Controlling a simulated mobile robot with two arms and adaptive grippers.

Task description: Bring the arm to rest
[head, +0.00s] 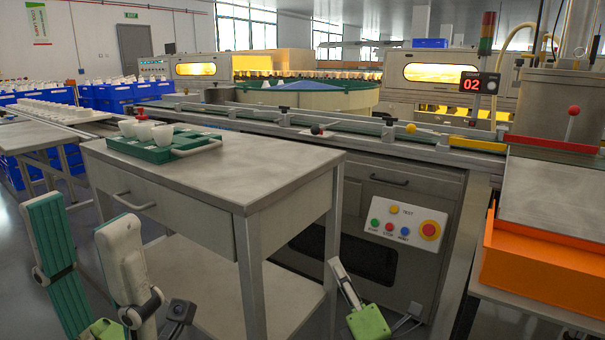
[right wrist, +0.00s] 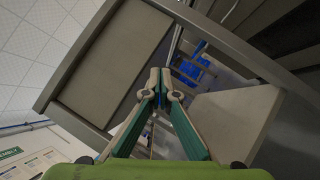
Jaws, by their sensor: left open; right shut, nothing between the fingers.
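My left gripper (head: 74,214) is at the lower left of the head view, beside the left side of the grey table. Its two fingers are spread wide with nothing between them. My right gripper (head: 338,266) is low at the bottom middle of the head view, in front of the machine cabinet and right of the table. In the right wrist view the fingertips of my right gripper (right wrist: 160,76) meet, with nothing held.
The grey table (head: 270,172) bears a green tray (head: 150,152) with several white cups. The cabinet's control panel (head: 404,222) has several buttons. An orange bin (head: 535,275) stands at the right. A conveyor line (head: 360,138) runs behind the table.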

